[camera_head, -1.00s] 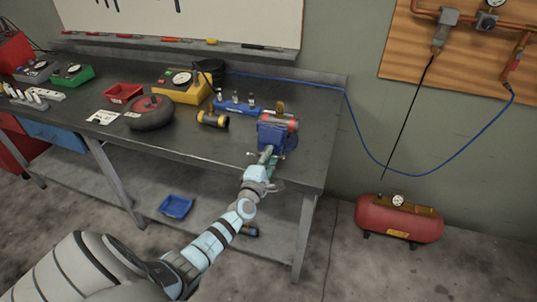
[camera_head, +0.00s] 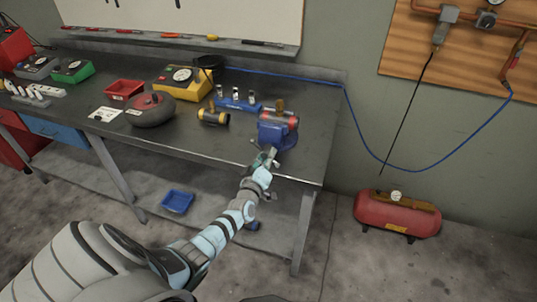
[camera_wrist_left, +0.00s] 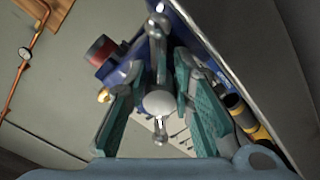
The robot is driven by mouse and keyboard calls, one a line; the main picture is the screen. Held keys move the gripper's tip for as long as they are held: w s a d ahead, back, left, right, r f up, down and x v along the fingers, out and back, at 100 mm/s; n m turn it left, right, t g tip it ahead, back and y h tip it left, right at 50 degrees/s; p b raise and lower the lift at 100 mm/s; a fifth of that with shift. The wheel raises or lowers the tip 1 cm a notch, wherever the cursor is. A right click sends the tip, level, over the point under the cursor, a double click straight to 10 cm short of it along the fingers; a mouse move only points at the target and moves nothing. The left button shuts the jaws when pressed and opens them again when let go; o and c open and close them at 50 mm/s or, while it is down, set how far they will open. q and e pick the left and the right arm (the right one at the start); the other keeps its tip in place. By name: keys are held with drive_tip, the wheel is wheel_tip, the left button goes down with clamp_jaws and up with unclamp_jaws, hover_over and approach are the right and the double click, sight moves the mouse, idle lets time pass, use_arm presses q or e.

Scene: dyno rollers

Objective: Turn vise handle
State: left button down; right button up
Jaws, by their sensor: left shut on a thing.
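The blue vise (camera_head: 277,135) is mounted near the right front corner of the dark workbench, with a red cylinder between its jaws. My left gripper (camera_head: 266,160) is at the vise's front, at the handle. In the left wrist view, the vise handle (camera_wrist_left: 157,45) is a grey metal bar with rounded ends, crossing a round screw head. The teal finger pads of my left gripper (camera_wrist_left: 163,108) lie on both sides of it, shut on the handle. Exact contact points are partly hidden. My right gripper is not in view.
On the bench (camera_head: 205,148) to the left of the vise are a yellow and black cylinder (camera_head: 213,116), a blue rack (camera_head: 238,103), a yellow gauge box (camera_head: 184,84) and a dark red round object (camera_head: 150,110). A red air tank (camera_head: 397,213) stands on the floor at right.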

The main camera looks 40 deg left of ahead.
use_arm(q)
drive_tip(key=m, duration=0.3)
drive_tip(key=m+p, duration=0.1)
drive_tip(key=shift+s+a+f+m, duration=0.15)
drive_tip(key=shift+f+m, duration=0.1)
drive_tip(key=shift+m, duration=0.05)
drive_tip(key=m, duration=0.4)
drive_tip(key=shift+a+f+p, duration=0.1)
drive_tip(key=shift+a+p, duration=0.2)
drive_tip(key=shift+p, duration=0.1)
drive_tip(key=shift+r, duration=0.2)
idle(0.4)
drive_tip(key=c, duration=1.4)
unclamp_jaws()
drive_tip(key=shift+c, duration=0.2)
drive_tip(key=shift+d, duration=0.1)
drive_tip(key=shift+s, duration=0.15)
